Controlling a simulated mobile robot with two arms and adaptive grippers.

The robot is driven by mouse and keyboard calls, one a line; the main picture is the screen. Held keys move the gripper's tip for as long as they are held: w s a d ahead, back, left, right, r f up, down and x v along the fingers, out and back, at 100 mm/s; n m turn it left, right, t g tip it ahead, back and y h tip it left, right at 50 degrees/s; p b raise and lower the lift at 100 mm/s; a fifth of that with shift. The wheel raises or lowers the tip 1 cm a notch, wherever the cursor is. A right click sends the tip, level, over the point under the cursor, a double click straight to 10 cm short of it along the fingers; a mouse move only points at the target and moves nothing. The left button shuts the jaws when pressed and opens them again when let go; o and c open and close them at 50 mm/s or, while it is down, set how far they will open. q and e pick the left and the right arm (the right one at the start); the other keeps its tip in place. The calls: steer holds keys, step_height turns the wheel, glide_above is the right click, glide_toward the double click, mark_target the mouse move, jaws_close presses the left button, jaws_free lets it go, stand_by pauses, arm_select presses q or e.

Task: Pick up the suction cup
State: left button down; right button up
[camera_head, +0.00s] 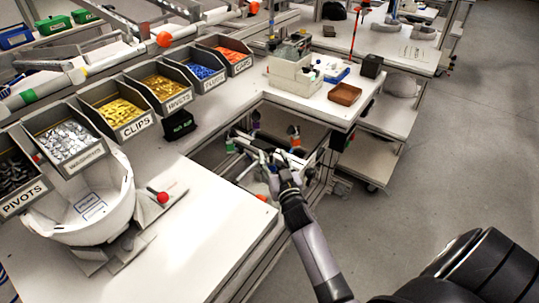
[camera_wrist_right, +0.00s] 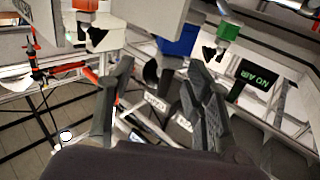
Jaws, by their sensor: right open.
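I cannot single out one suction cup with certainty. In the right wrist view, a green-topped fitting with a dark cup-like end (camera_wrist_right: 228,33) hangs at the upper right, and an orange-and-white fitting (camera_wrist_right: 90,14) is at the upper left. In the head view, small coloured fittings, one of them green (camera_head: 231,146) and one orange (camera_head: 295,141), sit around the frame below the bench corner. My right gripper (camera_head: 280,167) reaches over this frame. Its two dark fingers (camera_wrist_right: 158,72) are apart, with nothing held between them. My left gripper is not in view.
Labelled bins, including the clips bin (camera_head: 121,128), line the left bench. A white helmet shell (camera_head: 110,222) stands at the front left. The right bench holds a brown tray (camera_head: 345,94). A dark "NO AIR" sign (camera_wrist_right: 252,77) hangs right of the fingers.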

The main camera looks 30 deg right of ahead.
mark_target(270, 150)
steer(key=x, duration=0.3)
steer(key=shift+w+d+r+p, duration=0.1)
steer(key=shift+w+d+p, duration=0.1)
steer(key=shift+w+p, duration=0.15)
steer(key=shift+w, duration=0.25)
steer(key=c, duration=0.7)
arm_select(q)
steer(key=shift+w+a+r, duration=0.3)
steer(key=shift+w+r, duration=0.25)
arm_select(e)
jaws_close()
